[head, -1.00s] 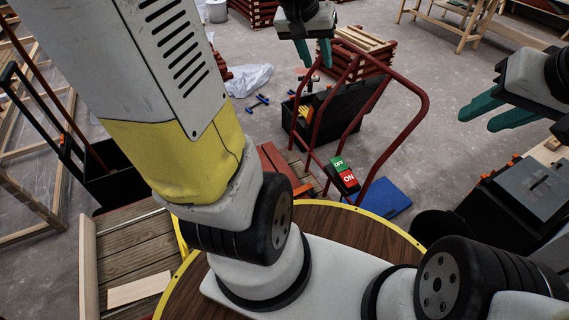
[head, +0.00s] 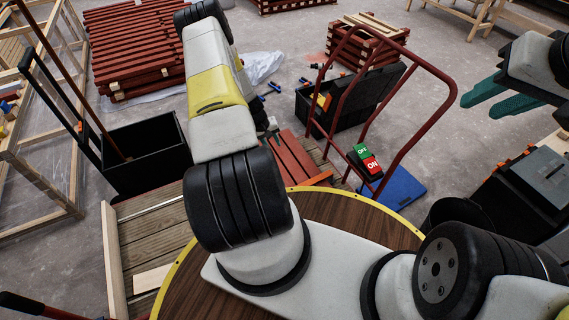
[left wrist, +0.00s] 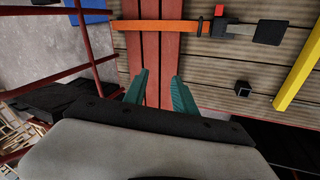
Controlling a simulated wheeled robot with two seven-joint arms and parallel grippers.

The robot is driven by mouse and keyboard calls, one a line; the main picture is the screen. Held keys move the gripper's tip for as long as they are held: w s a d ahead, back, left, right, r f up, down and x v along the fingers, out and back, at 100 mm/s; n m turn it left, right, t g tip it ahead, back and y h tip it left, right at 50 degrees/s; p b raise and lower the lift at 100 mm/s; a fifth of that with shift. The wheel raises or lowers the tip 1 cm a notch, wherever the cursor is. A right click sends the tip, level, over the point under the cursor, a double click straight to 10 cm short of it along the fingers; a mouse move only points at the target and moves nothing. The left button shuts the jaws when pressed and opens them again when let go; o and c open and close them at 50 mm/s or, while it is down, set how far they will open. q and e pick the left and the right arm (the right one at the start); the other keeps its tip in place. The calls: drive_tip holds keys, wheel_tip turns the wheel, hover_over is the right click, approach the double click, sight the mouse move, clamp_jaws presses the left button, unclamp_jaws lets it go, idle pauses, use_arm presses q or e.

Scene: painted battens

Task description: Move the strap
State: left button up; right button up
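The orange strap (left wrist: 165,27) lies across several red battens (left wrist: 151,50) in the left wrist view. Its right end runs to a dark buckle or ratchet (left wrist: 245,30) on the grooved deck boards. In the head view part of the strap (head: 318,179) shows at the near end of the red battens (head: 297,158). My left gripper (left wrist: 159,88) is open over the battens, its teal fingers apart and short of the strap, nothing between them. My right gripper (head: 501,97) is open and empty at the upper right.
A black tool box (head: 345,105) is behind. A small black cube (left wrist: 242,88) and a yellow bar (left wrist: 300,68) are on the deck's right.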

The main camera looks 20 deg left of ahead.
use_arm(q)
drive_tip(key=s+f, duration=0.2)
drive_tip(key=f, duration=0.6)
drive_tip(key=s+d+f+n, duration=0.1)
drive_tip(key=s+f, duration=0.2)
drive_tip(key=f, duration=0.5)
drive_tip(key=s+d+f+n, duration=0.1)
drive_tip(key=s+f, duration=0.1)
drive_tip(key=f, duration=0.7)
drive_tip(key=shift+s+g, duration=0.2)
drive_tip(key=shift+g, duration=0.2)
drive_tip(key=shift+w+d+f, duration=0.1)
drive_tip(key=shift+f, duration=0.25)
drive_tip(key=shift+c, duration=0.2)
clamp_jaws()
